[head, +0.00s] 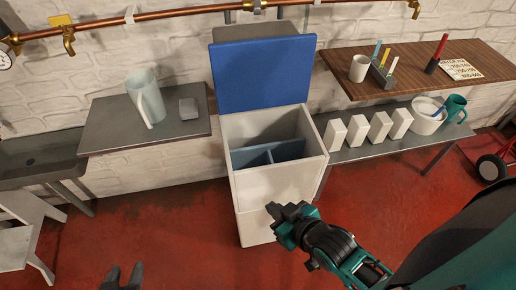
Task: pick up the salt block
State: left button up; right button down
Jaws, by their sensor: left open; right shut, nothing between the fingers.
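Several white upright blocks stand in a row on the low grey bench at the right; they look like salt blocks, and the leftmost block (336,138) stands nearest the white cabinet. I cannot tell which one the task means. My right gripper (277,210) is shut and empty, in front of the cabinet's lower front, below and left of the blocks. My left gripper (124,276) is open and empty at the bottom edge, over the red floor and far from the blocks; only its fingers show.
The white cabinet (272,185) has its blue lid (263,75) raised and a divided blue-grey inside. The grey bench (350,154) also holds a white bowl (425,122) and green mug (455,108). A wooden shelf (420,68) overhangs it. A pitcher (150,103) stands at left.

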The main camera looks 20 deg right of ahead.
aim_at(336, 131)
jog(key=z, duration=1.95)
jog(key=u, duration=1.1)
jog(key=i+l, duration=0.15)
jog(key=l, duration=0.25)
jog(key=i+l, duration=0.1)
jog(key=l, duration=0.35)
jog(key=i+l, duration=0.15)
jog(key=l, duration=0.25)
